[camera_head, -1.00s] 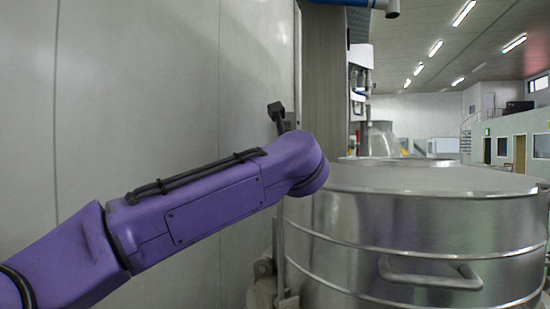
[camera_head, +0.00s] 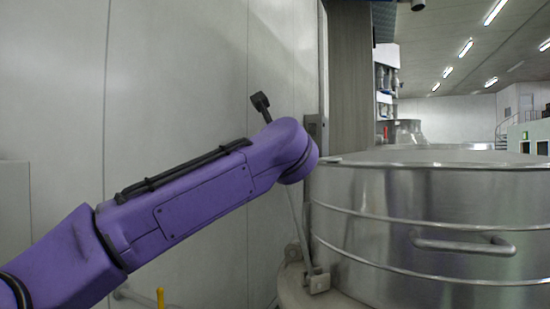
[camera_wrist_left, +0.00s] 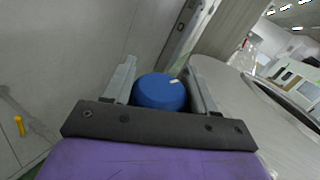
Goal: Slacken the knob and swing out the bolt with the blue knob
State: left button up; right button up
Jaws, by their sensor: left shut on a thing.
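The blue knob (camera_wrist_left: 160,92) shows in the left wrist view between the two grey fingers of my left gripper (camera_wrist_left: 161,80), which is shut on it. In the head view my purple left arm hides the knob and the gripper. Below the arm, the thin grey bolt (camera_head: 297,225) leans up and left from a bracket (camera_head: 318,281) at the side of the steel vessel (camera_head: 400,205). Its upper end is hidden behind the arm. My right gripper is in neither view.
The vessel's wall carries a bar handle (camera_head: 463,244). A grey column (camera_head: 350,80) stands behind the vessel. A pale panelled wall (camera_head: 180,90) fills the left side. A yellow-ended part (camera_head: 160,298) is low at the left. The space left of the bolt looks clear.

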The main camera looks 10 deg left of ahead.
pick_arm(q)
jog(key=s+a+f+b, duration=0.1)
jog(key=b, duration=0.1)
jog(key=a+f+n+b, duration=0.1)
jog(key=b, duration=0.1)
jog(key=s+a+f+n+b, duration=0.1)
jog(key=a+b, duration=0.1)
jog(key=shift+s+t+b, duration=0.3)
jog(key=shift+s+b, duration=0.05)
jog(key=shift+b, duration=0.05)
jog(key=shift+s+a+r+y, duration=0.25)
jog(key=shift+a+r+y, duration=0.05)
jog(key=shift+a, duration=0.05)
jog(key=o, duration=1.3)
jog(key=shift+c, duration=0.2)
jog(key=shift+o, duration=0.8)
jog(key=shift+w, duration=0.1)
